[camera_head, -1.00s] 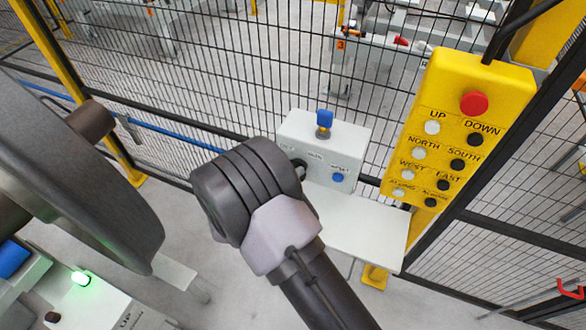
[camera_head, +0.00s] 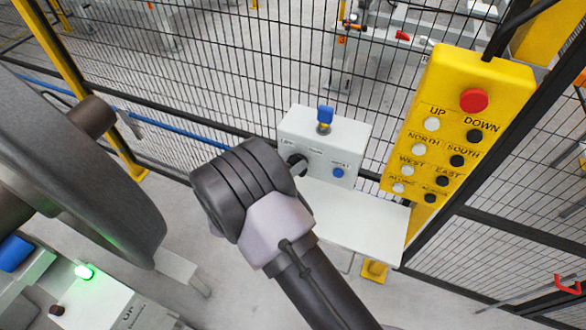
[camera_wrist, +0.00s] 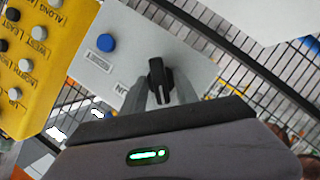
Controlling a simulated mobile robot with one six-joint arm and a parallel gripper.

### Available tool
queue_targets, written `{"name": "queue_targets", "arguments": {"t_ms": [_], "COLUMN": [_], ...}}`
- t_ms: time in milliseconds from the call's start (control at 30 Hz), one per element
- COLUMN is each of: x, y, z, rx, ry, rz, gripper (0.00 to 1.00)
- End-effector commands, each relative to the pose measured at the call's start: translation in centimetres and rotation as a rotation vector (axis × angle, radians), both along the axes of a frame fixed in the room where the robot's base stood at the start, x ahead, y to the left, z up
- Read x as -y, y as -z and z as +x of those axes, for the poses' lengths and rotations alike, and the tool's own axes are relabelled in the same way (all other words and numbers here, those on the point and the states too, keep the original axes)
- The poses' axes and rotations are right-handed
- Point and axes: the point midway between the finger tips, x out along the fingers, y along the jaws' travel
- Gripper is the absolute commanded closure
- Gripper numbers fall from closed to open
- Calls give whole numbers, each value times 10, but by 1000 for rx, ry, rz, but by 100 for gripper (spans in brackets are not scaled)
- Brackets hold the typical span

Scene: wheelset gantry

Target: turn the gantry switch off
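The gantry switch is a black rotary knob (camera_head: 297,164) on the front of a light grey control box (camera_head: 318,140). In the wrist view the knob (camera_wrist: 160,80) stands near the middle, its handle roughly upright in the picture. My gripper (camera_wrist: 160,92) is open, with one grey finger on each side of the knob; a gap seems to show on both sides. I cannot tell whether either finger touches it. In the head view the gripper is hidden behind my dark wrist joint. The label beside the knob is partly hidden in the wrist view.
The box also carries a blue button (camera_head: 338,173) and a blue-topped piece (camera_head: 325,116) on top. A yellow pendant (camera_head: 455,125) with a red button and several smaller ones hangs close on the right. A wire mesh fence (camera_head: 240,70) stands behind. A pale shelf (camera_head: 360,225) lies below.

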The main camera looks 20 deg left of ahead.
Motion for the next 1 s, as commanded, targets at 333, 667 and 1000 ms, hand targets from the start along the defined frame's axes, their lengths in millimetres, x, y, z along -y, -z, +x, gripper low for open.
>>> {"name": "queue_targets", "arguments": {"t_ms": [333, 667, 1000], "x": [-1, -28, -57], "y": [-1, -22, -45], "z": [-2, -68, -147], "rx": [0, 0, 1], "ry": [0, -5, -2], "rz": [1, 2, 1], "gripper": [60, 60, 60]}}
